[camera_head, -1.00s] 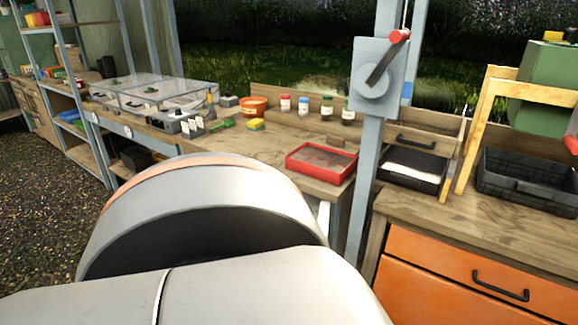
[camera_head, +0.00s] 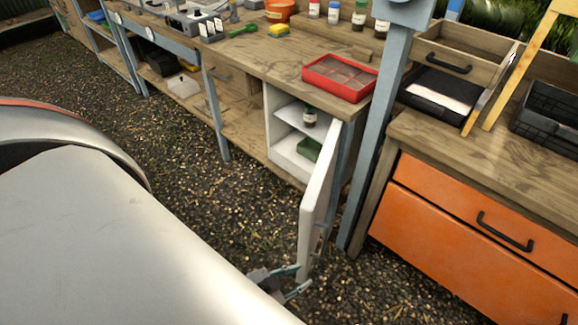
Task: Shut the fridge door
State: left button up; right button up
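The fridge (camera_head: 288,155) is a small white cabinet under the workbench. Its white door (camera_head: 313,215) stands wide open, swung out toward me, seen nearly edge-on. Inside, a dark bottle with a pale label (camera_head: 309,117) stands on a shelf, and a green box (camera_head: 308,149) lies below it. My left gripper (camera_head: 302,275) is low at the near bottom end of the door, its two fingers spread apart. I cannot tell whether they touch the door. My own pale arm hides the lower left. My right gripper is not in view.
A blue-grey post (camera_head: 376,150) stands right of the fridge. An orange drawer cabinet (camera_head: 470,225) is further right. A red tray (camera_head: 340,78) sits on the wooden bench above the fridge. Gravel ground (camera_head: 215,205) is open left of the door.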

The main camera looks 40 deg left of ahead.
aim_at(313, 207)
jog(key=i+l+u, duration=0.15)
jog(key=u, duration=0.25)
jog(key=i+l+u, duration=0.1)
jog(key=u, duration=0.25)
jog(key=i+l+u, duration=0.1)
jog(key=l+u, duration=0.3)
jog(key=j, duration=0.1)
